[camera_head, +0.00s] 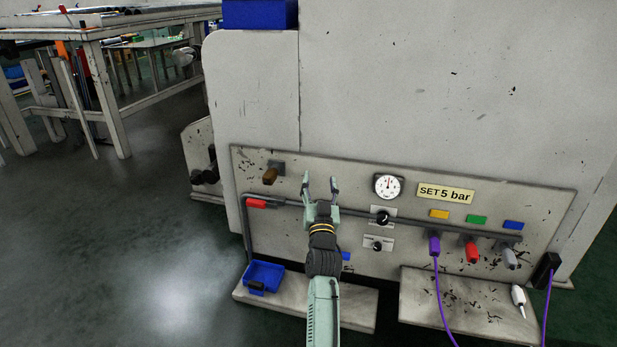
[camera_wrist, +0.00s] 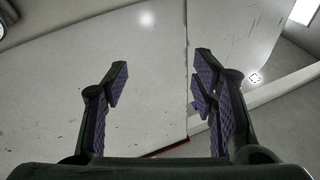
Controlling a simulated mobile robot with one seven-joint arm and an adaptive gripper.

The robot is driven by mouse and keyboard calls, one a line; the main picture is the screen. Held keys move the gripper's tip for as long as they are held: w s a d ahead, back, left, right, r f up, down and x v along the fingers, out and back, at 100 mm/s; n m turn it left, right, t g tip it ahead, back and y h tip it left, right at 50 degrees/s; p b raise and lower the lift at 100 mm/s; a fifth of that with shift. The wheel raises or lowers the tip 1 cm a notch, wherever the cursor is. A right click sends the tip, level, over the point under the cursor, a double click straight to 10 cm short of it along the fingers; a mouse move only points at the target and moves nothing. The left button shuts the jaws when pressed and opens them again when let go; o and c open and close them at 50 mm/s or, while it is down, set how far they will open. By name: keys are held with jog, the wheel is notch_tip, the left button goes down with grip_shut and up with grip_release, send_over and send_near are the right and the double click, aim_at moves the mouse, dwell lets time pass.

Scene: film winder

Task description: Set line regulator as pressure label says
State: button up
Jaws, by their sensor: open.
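The pressure label (camera_head: 446,194) reads "SET 5 bar" on the front panel. A round white pressure gauge (camera_head: 387,186) sits to its left; its needle points roughly upward, but the numbers are too small to read. Below the gauge is a black regulator knob (camera_head: 383,217) on a light plate. A second, smaller black knob (camera_head: 377,245) sits under it. My gripper (camera_head: 320,187) is open and empty, pointing up in front of the panel, left of the gauge and knobs. In the wrist view my gripper (camera_wrist: 160,92) shows spread fingers with nothing between them.
A red-handled valve (camera_head: 257,203) and a brown handle (camera_head: 270,175) are at the panel's left. Purple, red and grey connectors (camera_head: 472,252) hang at right, one with a purple cable (camera_head: 437,290). A blue tray (camera_head: 264,276) stands on the left ledge. Open floor lies left.

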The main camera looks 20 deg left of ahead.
jog(key=shift+n+y, duration=0.4)
jog(key=shift+y, duration=0.2)
jog(key=shift+s+a+r, duration=0.35)
jog(key=shift+a+r, duration=0.4)
jog(key=shift+r, duration=0.05)
jog(key=shift+s+a+r, duration=0.3)
jog(key=shift+a+r, duration=0.45)
jog(key=shift+r, duration=0.05)
